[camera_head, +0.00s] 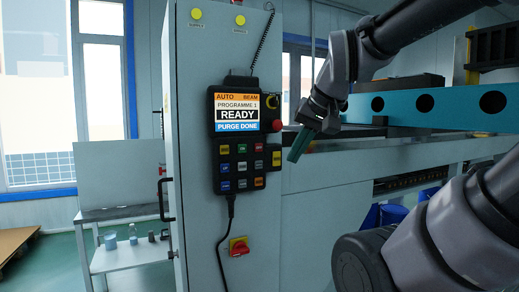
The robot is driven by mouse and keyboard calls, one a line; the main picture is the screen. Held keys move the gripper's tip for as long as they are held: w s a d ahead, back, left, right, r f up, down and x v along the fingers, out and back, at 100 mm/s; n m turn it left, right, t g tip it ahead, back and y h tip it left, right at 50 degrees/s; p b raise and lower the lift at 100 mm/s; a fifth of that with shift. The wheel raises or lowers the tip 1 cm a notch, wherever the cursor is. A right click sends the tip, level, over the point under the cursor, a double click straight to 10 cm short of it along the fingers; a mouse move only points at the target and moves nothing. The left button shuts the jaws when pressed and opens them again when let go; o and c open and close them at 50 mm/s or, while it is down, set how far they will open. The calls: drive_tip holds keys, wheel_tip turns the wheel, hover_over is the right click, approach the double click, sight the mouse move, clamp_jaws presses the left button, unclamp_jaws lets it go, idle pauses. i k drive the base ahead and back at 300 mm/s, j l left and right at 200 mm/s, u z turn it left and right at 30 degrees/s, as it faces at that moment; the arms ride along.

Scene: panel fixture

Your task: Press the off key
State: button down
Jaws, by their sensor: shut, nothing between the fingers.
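A black control pendant (215,130) hangs on the pale cabinet front, left of centre. Its lit screen (236,113) reads AUTO, BEAM, PROGRAMME 1, READY and PURGE DONE. The key labels are too small to read, so I cannot tell which is the off key. My gripper (294,156) is shut and empty, pointing down and left. In the picture it is right of the keypad and apart from it.
A red push button (276,125) sits at the pendant's right edge. A red and yellow rotary switch (238,246) is lower on the cabinet (190,215). A teal beam (440,107) with round holes runs behind my arm. A black cable hangs below the pendant.

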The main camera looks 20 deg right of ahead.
sight(258, 147)
drive_tip(key=k+j+z, duration=0.15)
drive_tip(key=z, duration=0.25)
drive_tip(key=k+j+z, duration=0.1)
drive_tip(key=k+z, duration=0.2)
drive_tip(key=z, duration=0.15)
